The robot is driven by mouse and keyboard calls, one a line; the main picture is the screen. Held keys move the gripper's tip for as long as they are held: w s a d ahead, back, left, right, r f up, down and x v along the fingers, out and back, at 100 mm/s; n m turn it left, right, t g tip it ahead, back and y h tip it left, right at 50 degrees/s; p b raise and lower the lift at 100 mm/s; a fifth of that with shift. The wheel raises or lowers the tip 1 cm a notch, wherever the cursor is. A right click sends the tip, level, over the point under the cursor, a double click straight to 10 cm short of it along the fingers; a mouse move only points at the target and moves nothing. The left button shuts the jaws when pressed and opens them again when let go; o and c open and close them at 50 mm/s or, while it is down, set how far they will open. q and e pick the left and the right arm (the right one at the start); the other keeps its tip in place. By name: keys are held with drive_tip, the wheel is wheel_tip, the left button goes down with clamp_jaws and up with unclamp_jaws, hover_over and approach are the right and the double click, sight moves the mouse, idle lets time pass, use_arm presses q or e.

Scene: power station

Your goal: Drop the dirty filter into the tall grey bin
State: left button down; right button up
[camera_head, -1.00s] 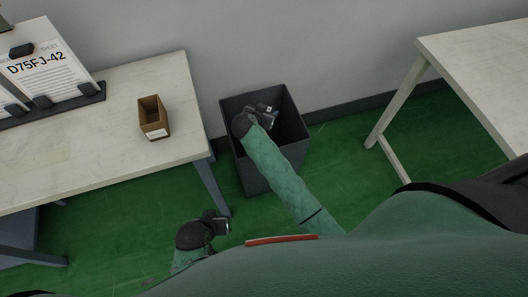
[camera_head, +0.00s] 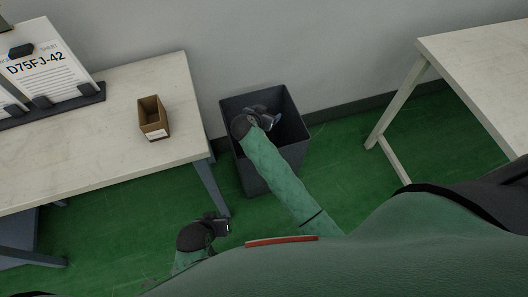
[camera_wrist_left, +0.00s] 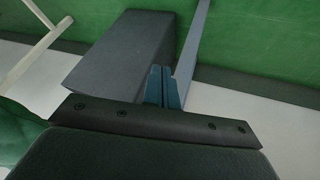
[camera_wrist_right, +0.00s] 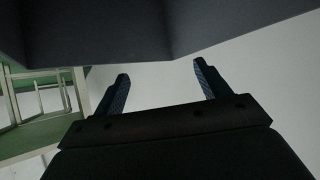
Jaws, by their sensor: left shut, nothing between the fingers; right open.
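The tall grey bin (camera_head: 265,177) stands on the floor between the two tables. My right gripper (camera_head: 273,115) is over the bin's opening. Its two fingers are spread with nothing between them in the right wrist view (camera_wrist_right: 160,70), where the bin's dark wall (camera_wrist_right: 90,30) fills the top. My left gripper (camera_head: 222,226) is low, to the left in front of the bin. Its fingers are pressed together and empty in the left wrist view (camera_wrist_left: 161,88), with the bin (camera_wrist_left: 120,55) beyond. I see no dirty filter in any view now; part of the bin's inside is hidden by my right gripper.
A pale table (camera_head: 90,150) at the left carries a small brown box (camera_head: 153,130) and a document stand with a sheet marked D75FJ-42 (camera_head: 45,60). Another pale table (camera_head: 490,75) stands at the right. Green floor (camera_head: 345,150) is clear right of the bin.

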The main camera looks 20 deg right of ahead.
use_arm(q)
wheel_tip(320, 180, down, 3)
drive_tip(key=shift+w+f+b, duration=0.1)
drive_tip(key=shift+w+b, duration=0.05)
drive_tip(key=shift+b, duration=0.15)
use_arm(e)
drive_tip(key=v, duration=0.7)
drive_tip(key=shift+a+r, duration=0.1)
